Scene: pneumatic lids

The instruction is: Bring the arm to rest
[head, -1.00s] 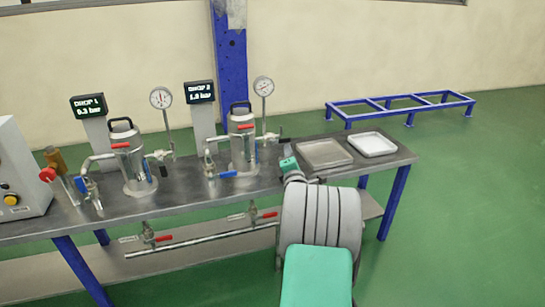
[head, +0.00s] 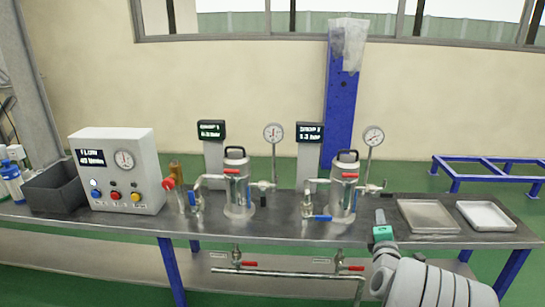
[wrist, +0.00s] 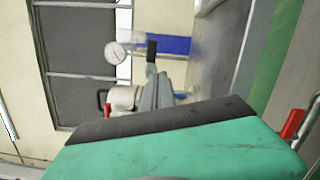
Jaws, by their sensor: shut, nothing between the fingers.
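My gripper (head: 380,215) is at the right of the head view, at the end of my grey arm with its green wrist part. It is shut and empty. It appears in front of the bench, right of the second pot (head: 343,190) and left of the beige tray (head: 428,215). In the wrist view, the closed grey fingers (wrist: 152,88) point away from the camera. A gauge and a pot show behind them, partly hidden. I cannot tell the exact gap between the gripper and the bench.
The bench (head: 270,228) carries a control box (head: 118,170), a dark bin (head: 56,187), the first pot (head: 238,187), pipes with red and blue valve handles, two displays, two gauges and a white tray (head: 486,216). A low blue frame (head: 490,171) stands behind on the right.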

